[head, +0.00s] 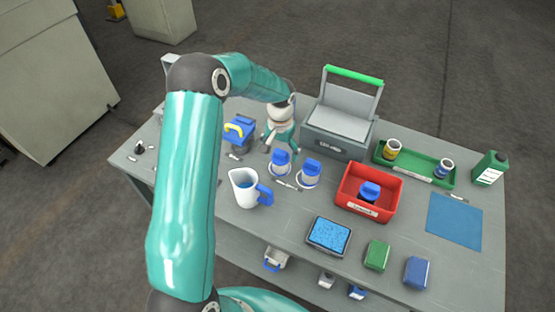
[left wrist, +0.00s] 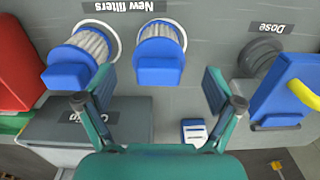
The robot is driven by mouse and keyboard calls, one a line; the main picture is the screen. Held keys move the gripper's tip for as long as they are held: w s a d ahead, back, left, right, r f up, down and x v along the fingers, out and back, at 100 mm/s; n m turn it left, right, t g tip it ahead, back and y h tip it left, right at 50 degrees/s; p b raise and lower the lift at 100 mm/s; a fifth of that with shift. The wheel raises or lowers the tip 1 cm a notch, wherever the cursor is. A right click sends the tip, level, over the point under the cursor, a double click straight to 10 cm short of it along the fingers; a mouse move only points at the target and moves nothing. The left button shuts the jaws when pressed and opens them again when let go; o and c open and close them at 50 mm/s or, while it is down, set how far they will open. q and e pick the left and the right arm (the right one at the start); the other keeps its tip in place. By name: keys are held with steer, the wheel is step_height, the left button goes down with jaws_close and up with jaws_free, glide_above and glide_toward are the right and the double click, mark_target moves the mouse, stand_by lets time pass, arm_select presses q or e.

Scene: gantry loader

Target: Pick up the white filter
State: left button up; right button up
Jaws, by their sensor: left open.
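Two white pleated filters with blue caps stand side by side on the table at the "New filters" label. In the head view, one filter (head: 281,163) is at the left and the other (head: 310,173) is just right of it. The left wrist view shows both, one filter (left wrist: 160,50) at the centre and the other (left wrist: 82,52) at the left. My left gripper (head: 278,151) is open and empty, just behind the left filter. In the left wrist view its fingers (left wrist: 161,98) are spread, with the central filter ahead between them, apart from both. My right gripper is out of view.
A grey box (head: 340,143) with a green-handled lid stands behind. A red bin (head: 350,199) holds a blue-capped item. A blue unit (head: 238,138) with a yellow handle is left of the gripper. A white jug (head: 243,191) stands in front of the filters.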

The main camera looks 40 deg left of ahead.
mark_target(280, 159)
arm_select(q)
steer(key=shift+f+p, duration=0.45)
steer(key=shift+f, duration=1.5)
steer(key=c, duration=1.2)
steer(key=shift+c, duration=0.4)
steer(key=shift+r, duration=0.2)
